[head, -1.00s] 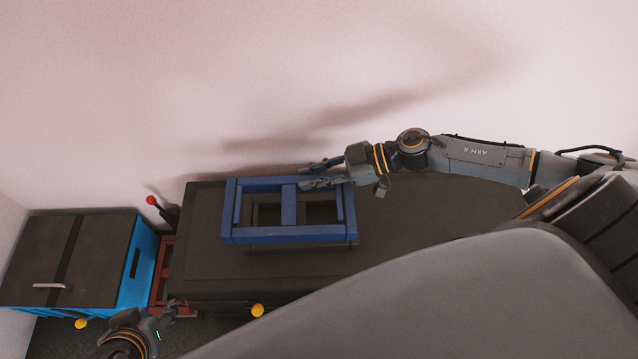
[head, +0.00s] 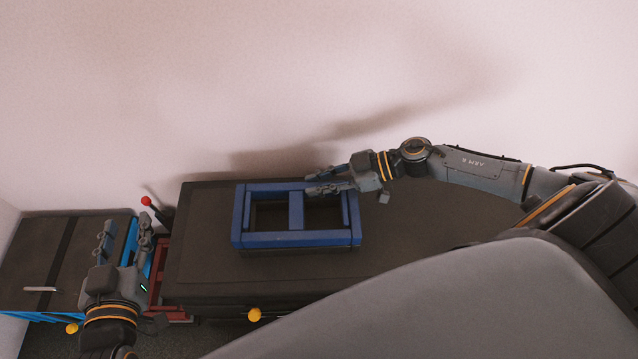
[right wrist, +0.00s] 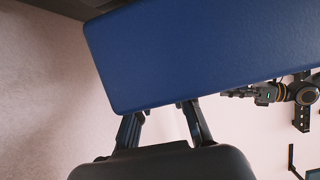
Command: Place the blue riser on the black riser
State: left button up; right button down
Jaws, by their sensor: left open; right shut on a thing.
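The blue riser (head: 295,239) is a rectangular frame with a middle bar, over the dark bench top in the head view. It also fills the upper part of the right wrist view (right wrist: 200,50). My right gripper (head: 322,181) is shut on its far bar. The black riser (head: 269,202) is mostly hidden beneath it, with dark parts showing through the openings. I cannot tell whether the two risers touch. My left gripper (head: 126,232) is open and empty, to the left of the bench; it shows small in the right wrist view.
The dark bench top (head: 420,215) has free room right of the risers. A blue cabinet (head: 30,260) with a dark top stands at left, with a red frame (head: 160,268) between. A red-knobbed lever (head: 146,201) rises at the bench's far left corner. A wall is behind.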

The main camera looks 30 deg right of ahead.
pick_arm(q)
jog(key=shift+r, duration=0.1)
pick_arm(e)
jog(key=shift+f, duration=0.15)
jog(key=shift+f, duration=0.25)
jog(key=c, duration=1.2)
grip_release()
pick_arm(q)
jog(key=shift+r, duration=0.1)
pick_arm(e)
jog(key=shift+r, duration=0.35)
jog(key=p+v, duration=0.2)
jog(key=v, duration=0.5)
pick_arm(q)
jog(key=s+a+f+g+y+p, duration=0.1)
jog(key=s+a+f+g, duration=0.3)
jog(key=s+f+g, duration=0.5)
jog(key=s+f+y, duration=0.1)
jog(key=s+f, duration=0.1)
jog(key=s, duration=0.1)
jog(key=shift+a+f+n+y+p, duration=0.2)
jog(key=shift+a+n+y+p, duration=0.1)
jog(key=shift+a+y+p, duration=0.1)
pick_arm(e)
jog(key=v, duration=0.5)
jog(key=shift+d, duration=0.1)
